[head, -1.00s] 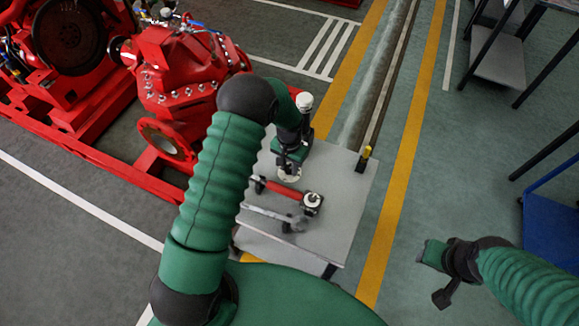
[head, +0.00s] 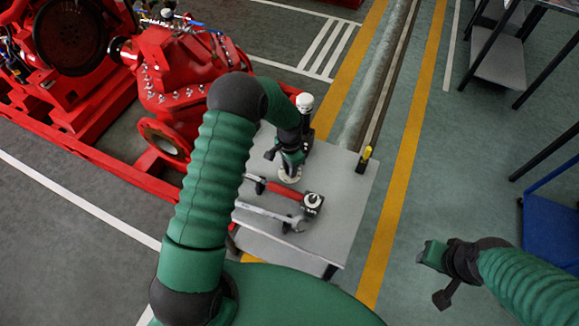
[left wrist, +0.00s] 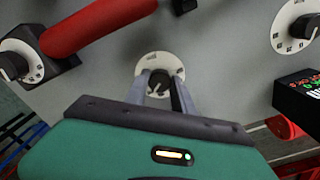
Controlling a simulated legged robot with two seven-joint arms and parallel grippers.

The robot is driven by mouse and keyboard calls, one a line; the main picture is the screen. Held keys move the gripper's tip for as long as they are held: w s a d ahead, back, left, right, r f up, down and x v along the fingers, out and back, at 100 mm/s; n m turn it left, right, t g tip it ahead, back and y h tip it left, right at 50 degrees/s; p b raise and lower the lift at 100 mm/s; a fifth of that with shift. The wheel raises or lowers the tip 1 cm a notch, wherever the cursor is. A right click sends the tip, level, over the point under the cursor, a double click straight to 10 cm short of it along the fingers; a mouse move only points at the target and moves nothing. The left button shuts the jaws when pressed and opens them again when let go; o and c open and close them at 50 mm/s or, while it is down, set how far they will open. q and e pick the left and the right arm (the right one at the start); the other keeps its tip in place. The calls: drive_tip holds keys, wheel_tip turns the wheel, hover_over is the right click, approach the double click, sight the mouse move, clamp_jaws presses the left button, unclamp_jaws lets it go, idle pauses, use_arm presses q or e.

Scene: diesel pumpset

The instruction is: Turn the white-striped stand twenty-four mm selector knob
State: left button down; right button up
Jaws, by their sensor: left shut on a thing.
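A dark selector knob (left wrist: 160,83) with a pale pointer mark stands on a round white dial plate (left wrist: 147,63) on the grey table. My left gripper (left wrist: 163,87) is shut on this knob, one finger at each side. In the head view the white dial (head: 290,178) shows below my left gripper (head: 291,172), which hides the knob. White stripes on a stand cannot be made out. My right gripper (head: 437,277) hangs away from the table at the right; its jaw opening is unclear.
Near the held knob are a red-handled tool (head: 285,190), a wrench (head: 268,214) and another dial on a dark block (head: 312,203). A white-topped post (head: 305,102) and a yellow-topped block (head: 365,157) stand at the table's far side. Red pump machinery (head: 175,85) is at left.

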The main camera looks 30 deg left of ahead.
use_arm(q)
drive_tip(key=shift+w+r, duration=0.2)
drive_tip(key=shift+w, duration=0.1)
drive_tip(key=c, duration=1.3)
unclamp_jaws()
drive_tip(key=shift+c, duration=0.2)
drive_tip(key=shift+o, duration=1.4)
drive_tip(key=shift+s+f, duration=0.1)
drive_tip(key=shift+f, duration=0.05)
wheel_tip(320, 180, up, 17)
drive_tip(key=shift+f+b, duration=0.15)
drive_tip(key=shift+b, duration=0.25)
